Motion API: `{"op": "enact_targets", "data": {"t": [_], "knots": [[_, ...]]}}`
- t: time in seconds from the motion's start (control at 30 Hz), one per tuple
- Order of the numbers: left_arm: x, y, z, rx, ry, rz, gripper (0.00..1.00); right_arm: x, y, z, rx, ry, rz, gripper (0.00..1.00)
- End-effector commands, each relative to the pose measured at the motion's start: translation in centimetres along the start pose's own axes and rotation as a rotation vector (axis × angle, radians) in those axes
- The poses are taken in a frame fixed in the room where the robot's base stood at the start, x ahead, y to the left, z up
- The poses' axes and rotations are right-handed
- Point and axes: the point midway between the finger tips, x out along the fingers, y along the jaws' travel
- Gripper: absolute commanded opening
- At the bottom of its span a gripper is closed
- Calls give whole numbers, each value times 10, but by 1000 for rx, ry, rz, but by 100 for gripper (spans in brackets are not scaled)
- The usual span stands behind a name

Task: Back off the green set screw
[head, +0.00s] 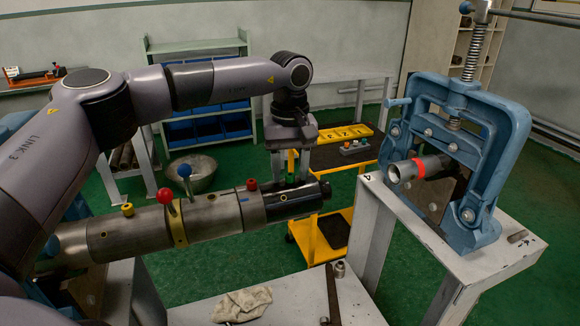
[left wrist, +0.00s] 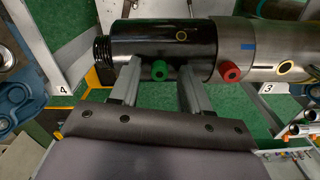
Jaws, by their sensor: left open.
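The green set screw (left wrist: 159,70) shows in the left wrist view on the black end section of a pipe (left wrist: 155,48). That black section also shows in the head view (head: 297,203), where the screw is hidden by my gripper. My left gripper (head: 290,180) is above the black section, fingers pointing down. In the left wrist view its open fingers stand on either side of the green screw, with gaps visible between. Whether the fingertips touch the pipe I cannot tell. A red set screw (head: 251,185) sits just left on the steel section. My right gripper is not in view.
A yellow set screw (head: 127,209) and levers with red (head: 165,197) and blue (head: 184,171) balls stand on the pipe. A blue pipe vise (head: 515,125) stands on a white bench at right. A rag (head: 242,304) lies on the bench below.

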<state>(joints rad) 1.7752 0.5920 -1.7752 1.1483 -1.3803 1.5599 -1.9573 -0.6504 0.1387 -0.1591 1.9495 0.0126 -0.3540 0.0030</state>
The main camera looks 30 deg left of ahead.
Motion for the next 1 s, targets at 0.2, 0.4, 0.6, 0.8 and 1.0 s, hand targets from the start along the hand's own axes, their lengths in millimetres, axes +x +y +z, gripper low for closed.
{"op": "enact_targets", "data": {"t": [0.2,0.4,0.6,0.8,1.0], "knots": [[0,0,0,0,0,0,24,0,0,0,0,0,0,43],[0,0,0,-1,0,0,0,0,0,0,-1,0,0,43],[-1,0,0,-23,-1,0,0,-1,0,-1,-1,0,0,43],[-2,0,0,-107,-2,0,0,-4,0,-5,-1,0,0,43],[-2,0,0,-263,-2,1,0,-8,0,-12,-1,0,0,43]]}}
